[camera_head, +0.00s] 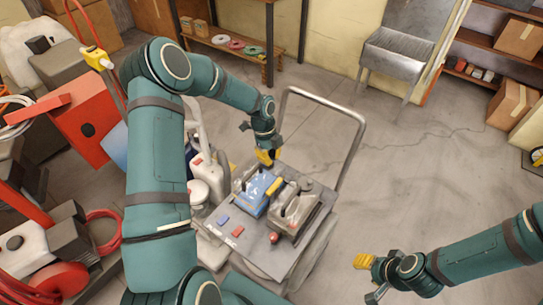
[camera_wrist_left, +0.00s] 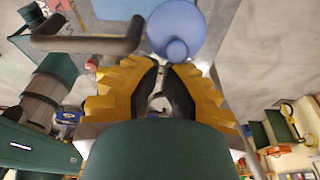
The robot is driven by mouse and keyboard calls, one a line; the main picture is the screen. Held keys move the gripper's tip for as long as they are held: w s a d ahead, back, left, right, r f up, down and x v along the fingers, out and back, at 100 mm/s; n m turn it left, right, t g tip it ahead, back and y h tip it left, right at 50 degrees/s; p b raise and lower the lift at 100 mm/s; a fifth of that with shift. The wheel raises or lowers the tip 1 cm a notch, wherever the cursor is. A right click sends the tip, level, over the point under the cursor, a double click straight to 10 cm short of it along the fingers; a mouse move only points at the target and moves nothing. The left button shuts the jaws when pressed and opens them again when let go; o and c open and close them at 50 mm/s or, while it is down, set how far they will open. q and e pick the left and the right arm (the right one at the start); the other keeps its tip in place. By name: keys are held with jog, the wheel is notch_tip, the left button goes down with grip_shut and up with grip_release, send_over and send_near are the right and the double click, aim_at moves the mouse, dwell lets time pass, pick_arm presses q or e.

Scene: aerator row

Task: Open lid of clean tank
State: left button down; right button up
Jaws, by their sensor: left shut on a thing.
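My left gripper (camera_head: 267,156) is above the far side of the cart top, near a blue unit (camera_head: 257,195) with a dark handle. In the left wrist view, its yellow fingers (camera_wrist_left: 162,72) come together close to a round blue lid-like piece (camera_wrist_left: 177,22) with a smaller round knob. The fingers are shut at that knob; the exact contact is hard to see. I cannot tell from the pictures which vessel is the clean tank. My right gripper (camera_head: 364,262) is at the lower right, away from the cart, with yellow fingers; its opening is unclear.
The cart's grey top (camera_head: 262,253) also carries a grey-beige unit (camera_head: 297,208). A tall metal push handle (camera_head: 358,150) rises behind it. White containers (camera_head: 203,175) stand to its left. Red equipment (camera_head: 85,125) crowds the left side. The floor to the right is clear.

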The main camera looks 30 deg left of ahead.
pick_arm(q)
jog(key=shift+a+r+h, duration=0.15)
jog(key=shift+a+h, duration=0.2)
jog(key=shift+h, duration=0.15)
jog(key=shift+w+a+r+h+p, duration=0.1)
jog(key=shift+a+r+h+p, duration=0.15)
jog(key=shift+h, duration=0.35)
jog(key=shift+a+g+h, duration=0.3)
jog(key=shift+a+h, duration=0.1)
jog(key=shift+h, duration=0.2)
jog(key=shift+w+a+r+h+b, duration=0.1)
jog(key=shift+a+r+h+b, duration=0.1)
jog(key=shift+a+h+b, duration=0.3)
jog(key=shift+a+r+h+b, duration=0.1)
jog(key=shift+a+h+b, duration=0.3)
jog(key=shift+h+b, duration=0.6)
jog(key=shift+w+a+g+h+b, duration=0.15)
jog(key=shift+a+g+h+b, duration=0.25)
jog(key=shift+h+b, duration=0.55)
jog(key=shift+a+h+b, duration=0.45)
jog(key=shift+a+b, duration=0.1)
jog(key=shift+b, duration=0.45)
jog(key=shift+a+b, duration=0.2)
jog(key=shift+b, duration=0.25)
jog(key=shift+w+a+r+b, duration=0.1)
jog(key=shift+a+b, duration=0.2)
jog(key=shift+b, duration=0.15)
